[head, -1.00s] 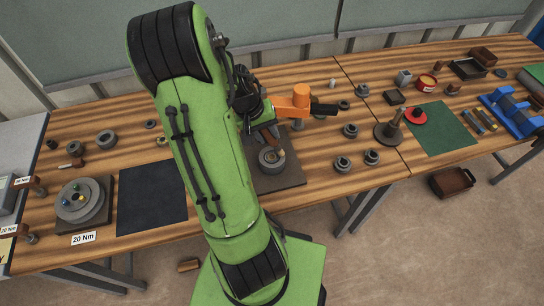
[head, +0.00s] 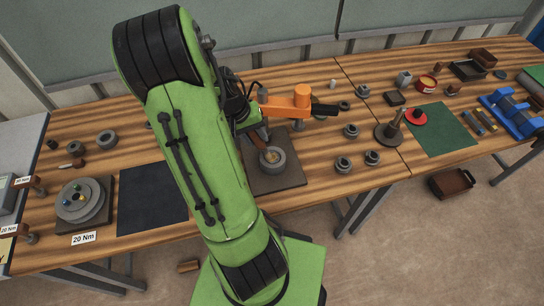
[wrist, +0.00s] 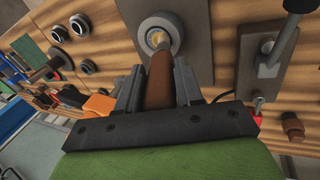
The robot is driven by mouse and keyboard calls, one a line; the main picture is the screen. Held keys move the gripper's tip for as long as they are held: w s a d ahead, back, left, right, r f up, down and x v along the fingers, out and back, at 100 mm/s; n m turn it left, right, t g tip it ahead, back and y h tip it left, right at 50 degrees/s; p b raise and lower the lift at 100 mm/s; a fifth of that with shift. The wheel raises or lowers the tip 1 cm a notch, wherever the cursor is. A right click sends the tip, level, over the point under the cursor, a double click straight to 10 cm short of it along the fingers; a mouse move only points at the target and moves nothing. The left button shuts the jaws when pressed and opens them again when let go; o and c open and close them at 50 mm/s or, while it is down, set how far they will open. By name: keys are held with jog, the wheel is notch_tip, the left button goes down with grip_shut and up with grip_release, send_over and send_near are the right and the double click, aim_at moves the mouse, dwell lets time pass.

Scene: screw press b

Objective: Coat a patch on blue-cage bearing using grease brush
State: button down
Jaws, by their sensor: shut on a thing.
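My gripper (wrist: 157,82) is shut on the brown handle of the grease brush (wrist: 157,70) in the wrist view. The brush slants down, with its pale golden tip over the opening of a thick grey ring bearing (wrist: 174,22). The tip overlaps the ring's inside; whether it touches is unclear. In the head view this bearing (head: 279,168) sits on a dark plate (head: 290,182), with the brush (head: 264,138) reaching it from behind. I cannot make out the bearing's cage colour. My arm hides most of the gripper in the head view.
Several loose bearings lie to the right, including one near the edge (head: 343,164). A dark mat (head: 152,200) is clear at left, beside a round grey fixture (head: 84,201). A green mat (head: 445,130) lies at right.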

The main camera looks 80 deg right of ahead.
jog(key=s+d, duration=0.2)
jog(key=s, duration=0.1)
jog(key=shift+s, duration=0.1)
jog(key=shift+a, duration=0.1)
